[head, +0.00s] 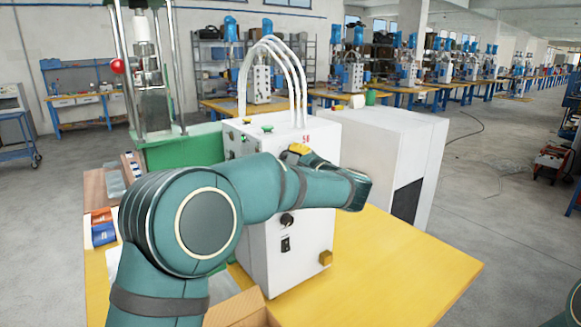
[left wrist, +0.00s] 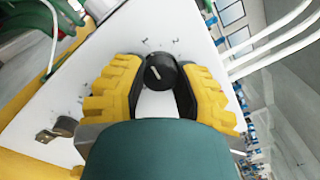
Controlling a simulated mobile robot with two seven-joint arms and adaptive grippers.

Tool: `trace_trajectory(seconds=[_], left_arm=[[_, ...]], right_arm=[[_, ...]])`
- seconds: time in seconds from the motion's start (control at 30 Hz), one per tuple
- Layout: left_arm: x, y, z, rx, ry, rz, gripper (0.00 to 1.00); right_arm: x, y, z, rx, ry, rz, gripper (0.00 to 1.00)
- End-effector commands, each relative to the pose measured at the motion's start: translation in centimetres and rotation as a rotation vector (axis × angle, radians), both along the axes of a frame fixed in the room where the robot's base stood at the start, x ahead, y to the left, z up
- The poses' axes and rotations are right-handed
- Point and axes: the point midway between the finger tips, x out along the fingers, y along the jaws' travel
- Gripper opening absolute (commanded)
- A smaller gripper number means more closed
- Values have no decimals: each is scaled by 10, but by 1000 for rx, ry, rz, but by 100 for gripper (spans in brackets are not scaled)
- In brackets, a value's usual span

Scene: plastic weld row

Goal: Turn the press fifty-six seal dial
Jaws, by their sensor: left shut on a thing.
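The white control box (head: 295,245), marked 56 in red, stands on the yellow table. In the left wrist view a round black dial (left wrist: 160,72) with a pale pointer line sits on its white face (left wrist: 110,45), with small marks around it. The yellow-padded fingers of my left gripper (left wrist: 158,84) are on either side of the dial, shut on it. In the head view my left arm hides this dial, and only a bit of yellow finger pad (head: 299,149) shows. My right gripper is not in view.
A white cabinet (head: 390,140) stands behind at right. The yellow table (head: 410,270) is clear at front right.

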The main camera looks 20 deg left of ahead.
Motion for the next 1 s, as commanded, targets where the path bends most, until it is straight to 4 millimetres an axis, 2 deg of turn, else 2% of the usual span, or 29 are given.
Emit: trace_trajectory(seconds=[0.53,0.57,0.6,0.63,1.0], left_arm=[[0,0,0,-14,-17,0,0],[0,0,0,-13,-18,-1,43],[0,0,0,-13,-18,-1,57],[0,0,0,-13,-18,-1,65],[-2,-3,0,-13,-17,-1,65]], right_arm=[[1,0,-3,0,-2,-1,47],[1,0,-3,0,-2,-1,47],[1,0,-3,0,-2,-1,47],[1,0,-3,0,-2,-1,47],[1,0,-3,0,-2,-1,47]])
